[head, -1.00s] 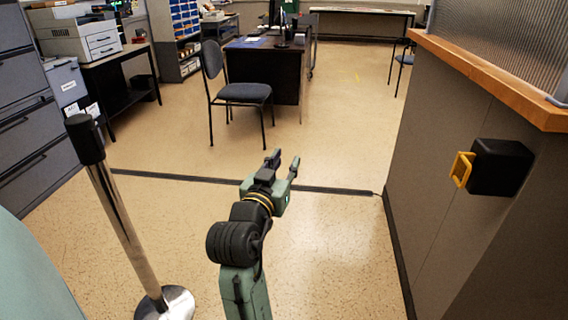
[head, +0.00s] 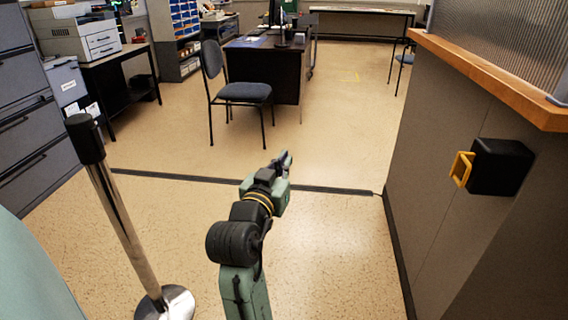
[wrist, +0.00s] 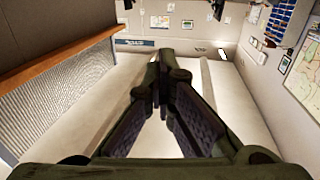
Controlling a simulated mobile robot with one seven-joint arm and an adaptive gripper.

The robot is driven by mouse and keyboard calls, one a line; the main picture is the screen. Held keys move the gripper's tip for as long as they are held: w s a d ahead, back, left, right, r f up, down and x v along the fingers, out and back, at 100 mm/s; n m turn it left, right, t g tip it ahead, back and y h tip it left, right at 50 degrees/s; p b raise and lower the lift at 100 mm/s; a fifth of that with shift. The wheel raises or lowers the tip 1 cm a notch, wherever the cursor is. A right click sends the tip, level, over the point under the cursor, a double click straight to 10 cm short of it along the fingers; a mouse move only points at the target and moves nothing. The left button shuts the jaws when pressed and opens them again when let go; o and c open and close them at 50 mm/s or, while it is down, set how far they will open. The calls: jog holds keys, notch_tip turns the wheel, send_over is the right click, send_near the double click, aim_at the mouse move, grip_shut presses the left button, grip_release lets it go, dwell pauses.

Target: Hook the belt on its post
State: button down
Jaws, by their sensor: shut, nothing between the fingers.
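The post (head: 119,225) is a chrome pole with a black top (head: 86,139) and a round base, upright on the floor at the left of the head view. The belt unit (head: 501,167) is a black box on the side of the counter at the right. A yellow loop (head: 462,168) sticks out of its left side, and no belt strap shows pulled out. My gripper (head: 286,158) is in mid-air between the post and the belt unit, apart from both. It is shut and empty; its fingers also meet in the wrist view (wrist: 159,82).
The counter (head: 440,150) with a wooden top bounds the right side. A chair (head: 240,92) and a desk (head: 262,70) stand further back. Grey drawer cabinets (head: 35,120) line the left. A dark strip (head: 330,189) crosses the otherwise clear floor.

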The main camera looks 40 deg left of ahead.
jog(key=c, duration=1.7)
grip_release()
jog(key=shift+s, duration=0.1)
jog(key=v, duration=0.7)
jog(key=shift+s+d, duration=0.1)
jog(key=shift+s, duration=0.05)
jog(key=c, duration=0.3)
